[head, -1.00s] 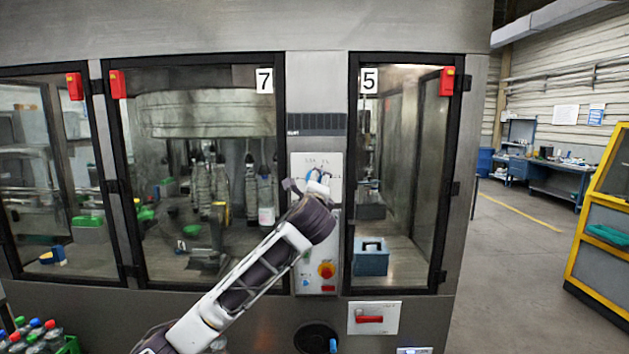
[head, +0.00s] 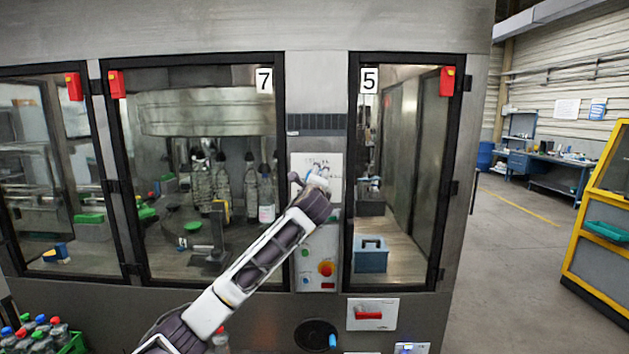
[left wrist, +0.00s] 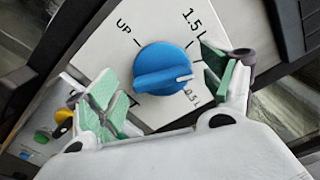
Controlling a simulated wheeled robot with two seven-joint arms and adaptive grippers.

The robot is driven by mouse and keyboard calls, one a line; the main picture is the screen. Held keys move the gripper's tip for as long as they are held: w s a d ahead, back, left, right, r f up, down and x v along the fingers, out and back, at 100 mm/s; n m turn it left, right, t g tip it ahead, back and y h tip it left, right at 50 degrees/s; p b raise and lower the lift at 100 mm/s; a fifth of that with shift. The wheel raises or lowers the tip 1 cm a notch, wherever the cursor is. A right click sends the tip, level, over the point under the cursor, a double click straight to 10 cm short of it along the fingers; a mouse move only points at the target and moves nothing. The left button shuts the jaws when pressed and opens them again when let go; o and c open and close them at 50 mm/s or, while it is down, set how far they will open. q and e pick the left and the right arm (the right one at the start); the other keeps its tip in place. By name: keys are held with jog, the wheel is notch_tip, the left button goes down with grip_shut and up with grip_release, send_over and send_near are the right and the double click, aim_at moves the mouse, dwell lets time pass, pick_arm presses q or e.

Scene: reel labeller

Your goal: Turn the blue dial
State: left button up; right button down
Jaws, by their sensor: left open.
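The blue dial (left wrist: 163,72) is on a white panel and shows whole in the left wrist view. Its raised grip lies nearly level, with the white mark at its right end, close to the "0.5 L" label. "UP" and "1.5 L" are printed above it. My left gripper (left wrist: 165,90) is open, with one green-padded finger to the left of the dial and one to the right; both look apart from it. In the head view my left gripper (head: 312,182) is in front of the panel's upper part and mostly hides the dial. My right gripper is not in view.
A red handle (head: 368,313) is lower right. A crate of bottles (head: 40,335) stands lower left. Floor at right is open.

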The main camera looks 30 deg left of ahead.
pick_arm(q)
jog(key=shift+w+a, duration=0.2)
jog(key=shift+w, duration=0.1)
jog(key=c, duration=1)
jog(key=shift+c, duration=0.2)
